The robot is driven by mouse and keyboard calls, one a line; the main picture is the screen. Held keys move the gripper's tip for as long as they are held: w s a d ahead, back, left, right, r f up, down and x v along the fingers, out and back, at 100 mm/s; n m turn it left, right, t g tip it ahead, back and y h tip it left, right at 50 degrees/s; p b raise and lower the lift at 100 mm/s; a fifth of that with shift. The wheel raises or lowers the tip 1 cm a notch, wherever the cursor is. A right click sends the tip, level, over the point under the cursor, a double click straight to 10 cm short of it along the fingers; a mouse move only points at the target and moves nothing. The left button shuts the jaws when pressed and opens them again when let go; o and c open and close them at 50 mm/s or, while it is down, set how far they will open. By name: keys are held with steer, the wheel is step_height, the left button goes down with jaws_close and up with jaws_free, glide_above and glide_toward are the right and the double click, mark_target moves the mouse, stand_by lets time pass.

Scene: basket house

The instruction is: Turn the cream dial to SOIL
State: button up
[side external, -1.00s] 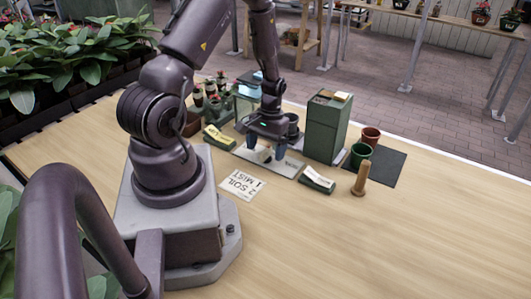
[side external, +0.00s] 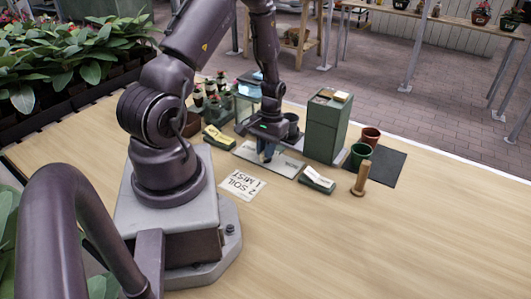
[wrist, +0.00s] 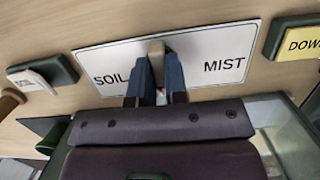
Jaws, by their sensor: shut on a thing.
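A white plate (side external: 289,167) lies on the table; in the wrist view the plate (wrist: 205,42) reads SOIL at left and MIST at right. The cream dial (wrist: 156,58) stands between the two words, its bar running roughly across the plate's length; I cannot tell that it points at either word. My gripper (wrist: 155,82) is shut on the dial, one finger on each side. In the side view my gripper (side external: 266,157) is down over the plate and hides the dial. A paper card (side external: 242,184) reads "2 SOIL 1 MIST".
A green block with a yellow label (side external: 216,137) stands left of the plate, and a white-labelled block (side external: 317,180) right of it. A tall green box (side external: 327,126) stands close behind. A wooden peg (side external: 360,179) and pots (side external: 361,156) are at right. The front table is clear.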

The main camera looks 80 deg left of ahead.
steer(key=m, duration=0.3)
steer(key=m+y, duration=0.1)
steer(key=m, duration=0.2)
steer(key=shift+g, duration=0.3)
steer(key=m+y, duration=0.1)
steer(key=m, duration=0.5)
steer(key=o, duration=1.4)
steer(key=shift+o, duration=0.2)
steer(key=shift+r, duration=3.5)
